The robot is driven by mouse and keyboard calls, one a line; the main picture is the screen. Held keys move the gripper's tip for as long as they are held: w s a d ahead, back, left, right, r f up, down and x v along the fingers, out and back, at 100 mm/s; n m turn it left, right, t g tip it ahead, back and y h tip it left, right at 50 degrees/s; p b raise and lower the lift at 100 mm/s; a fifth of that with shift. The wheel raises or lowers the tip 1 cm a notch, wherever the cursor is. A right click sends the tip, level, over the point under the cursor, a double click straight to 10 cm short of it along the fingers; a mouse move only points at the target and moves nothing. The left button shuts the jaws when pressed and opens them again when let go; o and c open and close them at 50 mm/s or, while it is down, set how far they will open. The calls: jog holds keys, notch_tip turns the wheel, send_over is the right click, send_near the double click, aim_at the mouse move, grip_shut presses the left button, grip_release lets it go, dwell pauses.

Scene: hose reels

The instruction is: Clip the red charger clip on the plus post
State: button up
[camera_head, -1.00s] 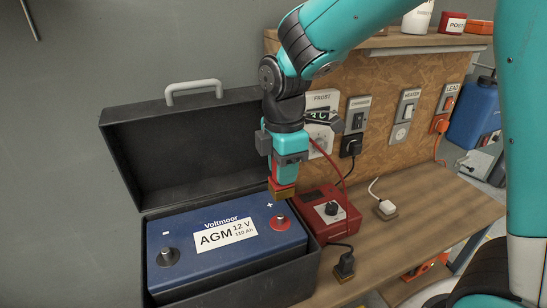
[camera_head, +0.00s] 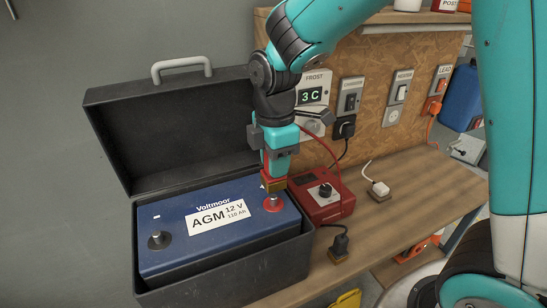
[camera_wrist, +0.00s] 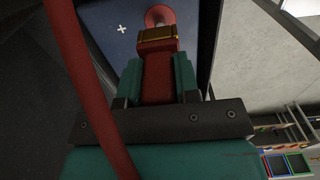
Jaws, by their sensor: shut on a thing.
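My gripper (camera_head: 276,168) is shut on the red charger clip (camera_head: 273,184), above the right end of the battery (camera_head: 178,251). In the wrist view the clip (camera_wrist: 158,78) sits between the fingers, its brass-coloured jaw (camera_wrist: 156,35) pointing away from them. The plus post (camera_head: 273,204) has a red round base beside the "+" mark. It also shows in the wrist view (camera_wrist: 160,14), just beyond the clip's jaw. In the head view the clip's tip hides the post's top. I cannot tell whether they touch.
The open black case (camera_head: 170,130) surrounds the battery, its lid raised behind. The dark minus post (camera_head: 157,240) is at the battery's left. The red charger (camera_head: 322,196) stands right of the case, with a red cable up to the clip. The bench (camera_head: 430,190) is mostly clear farther right.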

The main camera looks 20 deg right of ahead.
jog(key=shift+f+b, duration=1.55)
jog(key=shift+f, duration=1.1)
jog(key=o, duration=1)
notch_tip(320, 180, up, 17)
jog(key=shift+r+b, duration=0.2)
jog(key=shift+b, duration=0.6)
jog(key=s+a+f+m+y, duration=0.1)
jog(key=s+f+m, duration=0.2)
jog(key=s, duration=0.3)
jog(key=s+a+f+m+y, duration=0.1)
jog(key=s+a+f+m, duration=0.1)
jog(key=s, duration=0.4)
jog(key=s+a+f+m+y, duration=0.2)
jog(key=s+f+m, duration=0.3)
jog(key=s+m, duration=0.1)
jog(key=shift+s, duration=0.3)
